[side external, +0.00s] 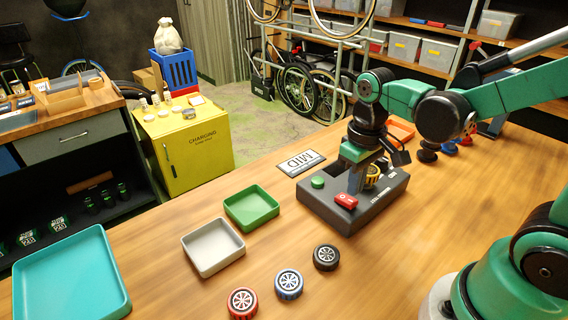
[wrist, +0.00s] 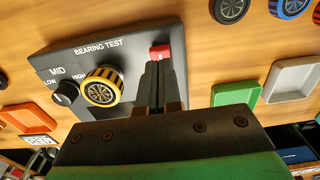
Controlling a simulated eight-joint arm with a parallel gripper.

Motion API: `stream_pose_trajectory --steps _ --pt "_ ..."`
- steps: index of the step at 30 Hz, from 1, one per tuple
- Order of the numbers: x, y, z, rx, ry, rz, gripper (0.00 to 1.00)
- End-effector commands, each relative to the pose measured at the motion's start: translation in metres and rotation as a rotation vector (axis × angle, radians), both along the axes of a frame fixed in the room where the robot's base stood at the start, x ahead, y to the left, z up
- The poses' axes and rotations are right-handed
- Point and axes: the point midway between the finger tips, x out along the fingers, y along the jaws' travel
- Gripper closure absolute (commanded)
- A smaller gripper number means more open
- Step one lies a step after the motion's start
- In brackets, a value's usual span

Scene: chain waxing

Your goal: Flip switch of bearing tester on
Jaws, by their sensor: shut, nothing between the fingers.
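The bearing tester (side external: 375,212) is a dark grey box on the wooden table, and it also shows in the wrist view (wrist: 122,50). It carries a red switch (side external: 346,201), a green round button (side external: 317,182) and a yellow-rimmed wheel (wrist: 103,86). A black knob (wrist: 65,93) sits by the LOW, MID and HIGH marks. My gripper (side external: 355,191) is shut and empty, pointing down over the tester. Its fingertips (wrist: 158,65) are right beside the red switch (wrist: 160,52); I cannot tell whether they touch it. The switch's on or off position is unclear.
Black (side external: 326,257), blue (side external: 289,283) and red (side external: 242,302) wheels lie in front. An orange tray (wrist: 28,118) is beyond the knob end.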

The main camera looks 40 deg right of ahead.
Motion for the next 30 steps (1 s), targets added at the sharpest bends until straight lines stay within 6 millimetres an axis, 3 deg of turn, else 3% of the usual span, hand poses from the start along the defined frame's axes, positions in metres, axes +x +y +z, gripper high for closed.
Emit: stream_pose_trajectory --steps 30 --pt "0.0006 -0.0001 -0.0079 0.000 0.000 0.000 1.00"
